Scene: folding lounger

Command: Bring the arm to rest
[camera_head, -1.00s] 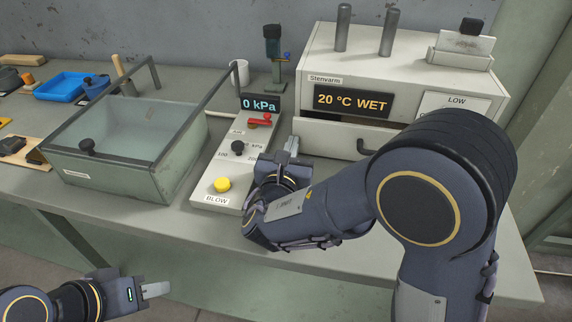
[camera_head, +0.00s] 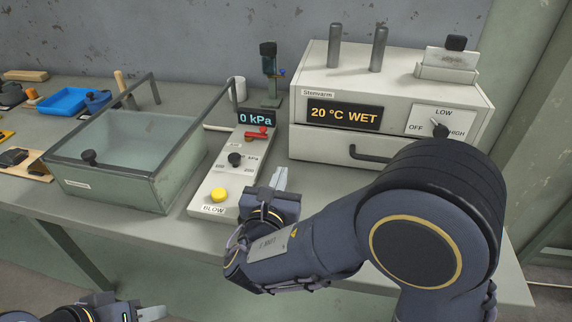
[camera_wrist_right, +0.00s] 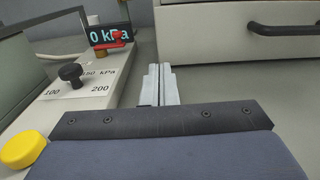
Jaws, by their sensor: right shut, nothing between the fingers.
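My right gripper (camera_head: 279,179) is shut and empty, held above the bench between the pressure panel and the oven. In the right wrist view its two fingers (camera_wrist_right: 160,85) lie together with nothing between them. My right arm reaches in from the lower right of the head view. My left gripper (camera_head: 150,313) is at the bottom edge of the head view, in front of the bench, only partly in frame. Its finger opening cannot be made out.
The panel (camera_head: 209,203) has a yellow BLOW button (camera_head: 218,195), a black knob (camera_head: 235,159) and a 0 kPa display (camera_head: 256,118). The oven (camera_head: 305,141) reads 20 °C WET; its drawer handle (camera_head: 368,154) juts forward. A glass-walled tank (camera_head: 120,187) stands left.

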